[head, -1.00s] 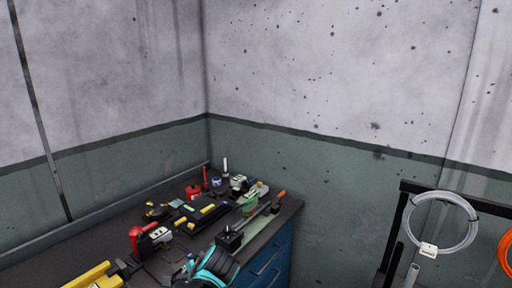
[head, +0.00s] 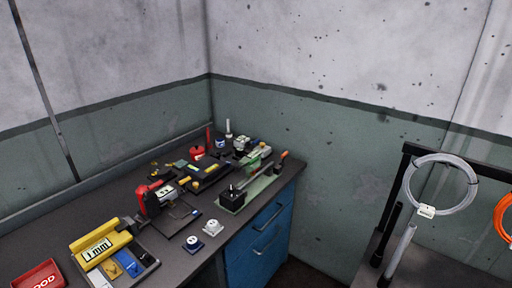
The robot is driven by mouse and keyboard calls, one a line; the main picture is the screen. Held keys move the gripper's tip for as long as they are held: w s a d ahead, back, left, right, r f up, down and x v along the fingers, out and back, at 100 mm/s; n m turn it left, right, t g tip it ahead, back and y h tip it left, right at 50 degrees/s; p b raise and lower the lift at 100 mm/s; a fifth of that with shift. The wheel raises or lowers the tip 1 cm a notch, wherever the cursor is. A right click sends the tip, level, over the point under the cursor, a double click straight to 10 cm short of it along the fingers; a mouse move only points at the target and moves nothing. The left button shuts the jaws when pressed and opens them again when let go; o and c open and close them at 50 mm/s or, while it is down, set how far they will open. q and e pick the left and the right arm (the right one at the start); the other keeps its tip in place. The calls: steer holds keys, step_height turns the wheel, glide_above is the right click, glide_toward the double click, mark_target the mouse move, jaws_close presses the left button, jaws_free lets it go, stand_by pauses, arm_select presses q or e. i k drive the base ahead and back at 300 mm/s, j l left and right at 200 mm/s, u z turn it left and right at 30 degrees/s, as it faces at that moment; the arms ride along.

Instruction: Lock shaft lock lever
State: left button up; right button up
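A green-based fixture with a black block (head: 232,199) stands near the right edge of the workbench. A bar runs back and right from it to an orange-tipped end (head: 284,155). I cannot tell at this size which part is the shaft lock lever or how it is set. Neither of my grippers is in view.
The dark workbench (head: 190,266) has a blue drawer cabinet (head: 258,248) under its right end. A red-and-black tool (head: 150,197), a yellow gauge (head: 101,248), a red bin (head: 40,276) and two small knobbed pieces (head: 213,228) lie on it. A rack with coils (head: 441,158) stands right.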

mark_target(283, 156)
steer(key=i+l+u, duration=0.3)
steer(key=i+l, duration=0.4)
steer(key=i, duration=0.05)
